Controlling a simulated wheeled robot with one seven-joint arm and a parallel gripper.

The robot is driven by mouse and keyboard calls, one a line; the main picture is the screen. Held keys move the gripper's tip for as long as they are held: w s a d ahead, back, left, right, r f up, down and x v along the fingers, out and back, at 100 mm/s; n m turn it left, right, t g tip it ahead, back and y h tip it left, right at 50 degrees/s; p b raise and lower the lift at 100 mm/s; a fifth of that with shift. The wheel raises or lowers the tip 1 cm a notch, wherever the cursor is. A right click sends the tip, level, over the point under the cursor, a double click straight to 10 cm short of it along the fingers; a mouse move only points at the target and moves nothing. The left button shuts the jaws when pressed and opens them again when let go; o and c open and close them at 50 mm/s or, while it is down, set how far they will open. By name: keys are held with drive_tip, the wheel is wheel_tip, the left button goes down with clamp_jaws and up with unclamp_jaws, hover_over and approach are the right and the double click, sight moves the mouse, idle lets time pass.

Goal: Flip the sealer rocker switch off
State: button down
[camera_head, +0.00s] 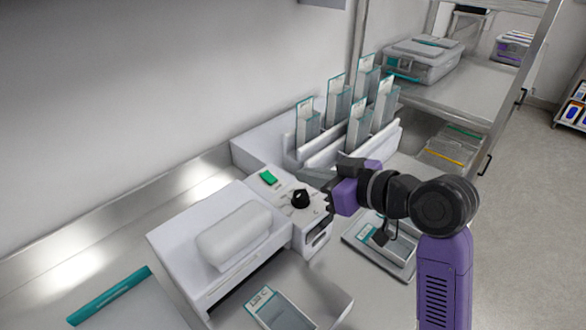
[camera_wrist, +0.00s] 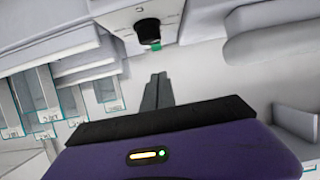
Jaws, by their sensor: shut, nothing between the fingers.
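The white sealer (camera_head: 205,235) stands on the steel counter. Its control panel has a green rocker switch (camera_head: 269,178) near the back and a black knob (camera_head: 300,198) closer to my arm. In the wrist view the fingers (camera_wrist: 158,78) are together and empty, short of the knob (camera_wrist: 147,31). A bit of green (camera_wrist: 156,46), apparently the switch, shows at the knob's edge, mostly hidden by it. Which way the rocker is tilted I cannot tell.
Several upright pouches (camera_head: 358,122) stand in a white rack (camera_head: 292,145) behind my gripper. A tray with a pouch (camera_head: 375,240) lies below my arm. Another pouch (camera_head: 275,309) lies in front of the sealer. A teal strip (camera_head: 108,296) is at lower left.

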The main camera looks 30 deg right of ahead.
drive_tip(key=shift+s+d+r, duration=0.1)
drive_tip(key=shift+s+d, duration=0.1)
drive_tip(key=shift+s, duration=0.3)
drive_tip(key=shift+s+d, duration=0.15)
drive_tip(key=shift+s, duration=0.3)
drive_tip(key=w+d+r+m+t+h, duration=0.2)
drive_tip(key=d+r+m+t, duration=0.1)
drive_tip(key=d+r+t, duration=0.15)
drive_tip(key=s+a+f+g, duration=0.1)
drive_tip(key=s+a+f, duration=0.2)
drive_tip(key=s, duration=0.9)
drive_tip(key=s+a+f+g+h, duration=0.1)
drive_tip(key=s+a+f, duration=0.3)
drive_tip(key=s+f, duration=0.5)
drive_tip(key=s+a+f+g+h, duration=0.1)
drive_tip(key=s+a+f, duration=0.2)
drive_tip(key=s, duration=1.2)
wheel_tip(320, 180, down, 3)
drive_tip(key=shift+a+f+m, duration=0.1)
drive_tip(key=shift+a+m, duration=0.15)
drive_tip(key=shift+m, duration=0.05)
